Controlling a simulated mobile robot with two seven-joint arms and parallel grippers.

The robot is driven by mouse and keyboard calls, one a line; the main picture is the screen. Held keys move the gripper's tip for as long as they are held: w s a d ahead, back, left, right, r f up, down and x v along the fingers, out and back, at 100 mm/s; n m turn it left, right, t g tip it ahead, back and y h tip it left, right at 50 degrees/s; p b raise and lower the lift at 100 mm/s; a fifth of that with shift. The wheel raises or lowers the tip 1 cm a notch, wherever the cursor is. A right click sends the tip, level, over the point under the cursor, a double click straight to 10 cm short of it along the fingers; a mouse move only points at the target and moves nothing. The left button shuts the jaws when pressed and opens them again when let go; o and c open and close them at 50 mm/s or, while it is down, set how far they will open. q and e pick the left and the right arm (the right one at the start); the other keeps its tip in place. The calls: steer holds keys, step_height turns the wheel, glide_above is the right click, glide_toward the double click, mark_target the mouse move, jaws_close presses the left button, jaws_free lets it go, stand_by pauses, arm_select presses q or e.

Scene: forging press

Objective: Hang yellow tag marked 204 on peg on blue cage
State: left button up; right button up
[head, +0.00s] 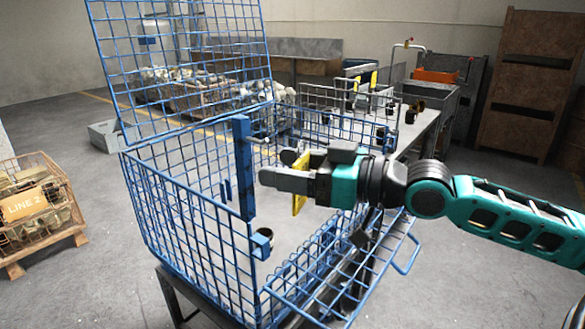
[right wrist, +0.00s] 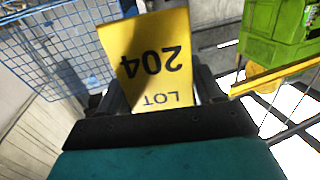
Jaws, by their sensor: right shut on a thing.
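The blue wire cage (head: 190,190) stands on a dark stand in the head view, its mesh lid raised. A blue upright post (head: 243,165) on it bears a short grey peg (head: 258,139) pointing right. My right gripper (head: 280,168) is shut on the yellow tag (head: 300,190), just right of the post and slightly below the peg. In the right wrist view the tag (right wrist: 150,60) reads "LOT 204" upside down between the fingers (right wrist: 158,92). The tag's hole is not visible. Tag and peg look apart. My left gripper is not in view.
Blue mesh (right wrist: 75,50) fills the wrist view's upper left, and a green machine (right wrist: 280,30) is at upper right. A rusty "LINE 2" crate (head: 35,205) stands at left. Behind are a bench (head: 420,125) and more yellow tags (head: 374,79). The cage's front mesh panel (head: 345,265) slopes outward.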

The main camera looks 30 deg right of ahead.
mark_target(245, 159)
steer(key=w, duration=0.2)
steer(key=w+a+p, duration=0.1)
steer(key=w, duration=0.1)
steer(key=w+a, duration=0.1)
steer(key=w, duration=0.1)
steer(key=shift+w+a+f, duration=0.15)
steer(key=shift+w+f, duration=0.15)
steer(key=shift+w, duration=0.05)
arm_select(q)
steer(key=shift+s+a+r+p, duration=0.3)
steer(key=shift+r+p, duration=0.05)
steer(key=shift+p, duration=0.05)
arm_select(e)
steer(key=shift+w+a+f, duration=0.25)
steer(key=shift+w+f, duration=0.05)
steer(key=shift+w, duration=0.3)
steer(key=o, duration=1.1)
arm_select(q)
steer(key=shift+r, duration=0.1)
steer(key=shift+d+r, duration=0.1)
